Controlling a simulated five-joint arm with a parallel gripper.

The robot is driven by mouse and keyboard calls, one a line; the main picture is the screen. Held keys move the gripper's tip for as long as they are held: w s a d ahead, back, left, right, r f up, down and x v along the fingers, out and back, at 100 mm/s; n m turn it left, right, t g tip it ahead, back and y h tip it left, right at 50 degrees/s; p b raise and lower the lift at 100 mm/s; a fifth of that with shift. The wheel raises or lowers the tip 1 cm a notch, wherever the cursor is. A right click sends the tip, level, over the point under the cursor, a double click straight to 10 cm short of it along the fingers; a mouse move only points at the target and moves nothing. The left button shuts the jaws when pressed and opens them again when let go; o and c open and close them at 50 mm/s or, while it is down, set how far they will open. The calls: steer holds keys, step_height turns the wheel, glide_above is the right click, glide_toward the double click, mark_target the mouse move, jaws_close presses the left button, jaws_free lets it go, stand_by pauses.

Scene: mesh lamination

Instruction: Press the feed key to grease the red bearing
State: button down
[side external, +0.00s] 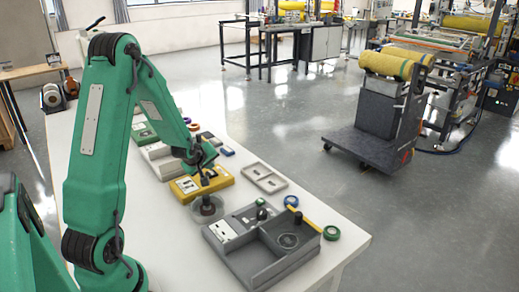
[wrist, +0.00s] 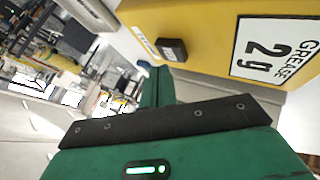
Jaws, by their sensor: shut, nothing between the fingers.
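A yellow grease unit (side external: 222,177) stands on the white table in the side view, with a round grey dish (side external: 207,212) in front of it. In the wrist view the yellow unit (wrist: 205,25) fills the top, with a white label (wrist: 275,48) reading "GREASE 2g" and a small dark key (wrist: 172,50) on its face. My gripper (side external: 204,182) is over the unit, shut and empty. In the wrist view my gripper's tip (wrist: 150,70) shows just below and left of the key; I cannot tell whether they touch. I cannot clearly pick out the red bearing.
A grey compartment tray (side external: 262,250) stands at the front of the table, with a blue ring (side external: 291,201) and a green ring (side external: 331,234) near it. A pale slotted tray (side external: 265,178) lies behind. Several small items line the far left of the table. The front right corner is clear.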

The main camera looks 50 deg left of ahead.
mark_target(210, 175)
steer(key=shift+r, duration=2.55)
stand_by(1.0)
step_height(210, 175, up, 4)
steer(key=shift+w+f, duration=0.1)
stand_by(0.3)
steer(key=shift+f, duration=0.1)
steer(key=shift+f, duration=4.35)
steer(key=shift+f, duration=0.3)
